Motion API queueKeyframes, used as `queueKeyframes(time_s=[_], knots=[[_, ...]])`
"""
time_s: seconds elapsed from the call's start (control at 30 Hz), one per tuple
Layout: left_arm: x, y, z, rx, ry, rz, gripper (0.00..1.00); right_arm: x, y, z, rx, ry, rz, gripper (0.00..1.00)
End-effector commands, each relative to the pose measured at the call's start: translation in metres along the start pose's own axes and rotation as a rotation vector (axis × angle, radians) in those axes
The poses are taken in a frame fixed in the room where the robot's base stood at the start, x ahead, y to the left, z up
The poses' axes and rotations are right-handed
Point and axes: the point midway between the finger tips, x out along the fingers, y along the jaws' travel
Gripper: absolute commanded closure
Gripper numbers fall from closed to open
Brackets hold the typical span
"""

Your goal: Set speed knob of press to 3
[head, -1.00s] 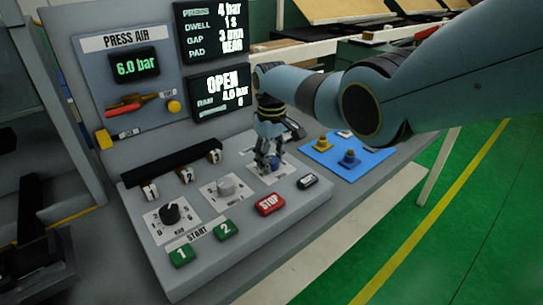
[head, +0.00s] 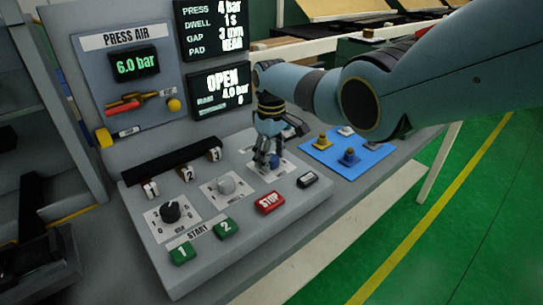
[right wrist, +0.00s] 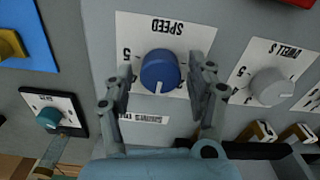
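The blue speed knob (right wrist: 160,72) sits on a white plate marked SPEED (right wrist: 185,28), upside down in the right wrist view. Its white pointer line faces the bottom of that picture. A 5 shows on the plate's left side; the other marks are partly hidden. My right gripper (head: 266,163) points down over the knob (head: 275,161). In the right wrist view its two fingers stand open, one on each side of the knob, with a small gap on both sides. My left gripper is not in view.
The grey knob (head: 226,186) and black knob (head: 171,212) are on the same panel. A red STOP button (head: 269,202), green START buttons (head: 225,229) and a dark switch (head: 307,180) lie nearby. A blue mat (head: 365,157) with small parts is at the right.

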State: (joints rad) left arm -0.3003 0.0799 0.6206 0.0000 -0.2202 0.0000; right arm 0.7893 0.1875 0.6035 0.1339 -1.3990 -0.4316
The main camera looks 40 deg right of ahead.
Motion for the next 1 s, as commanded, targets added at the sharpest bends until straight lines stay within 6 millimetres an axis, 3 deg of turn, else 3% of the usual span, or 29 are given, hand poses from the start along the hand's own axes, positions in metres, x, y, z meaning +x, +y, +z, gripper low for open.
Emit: queueKeyframes(time_s=[0.3, 0.47, 0.8, 1.0], knots=[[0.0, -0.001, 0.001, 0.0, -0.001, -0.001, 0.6, 0.0, 0.0, 0.001, 0.0, -0.002, -0.001, 0.37], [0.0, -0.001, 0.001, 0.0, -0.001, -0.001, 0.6, -0.014, 0.0, 0.0, 0.0, 0.0, 0.0, 0.37], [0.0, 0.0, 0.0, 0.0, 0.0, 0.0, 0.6, -0.086, 0.001, 0.0, 0.0, 0.001, 0.001, 0.37], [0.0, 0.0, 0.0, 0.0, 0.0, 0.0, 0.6, -0.114, 0.0, 0.0, 0.0, 0.0, 0.0, 0.37]])
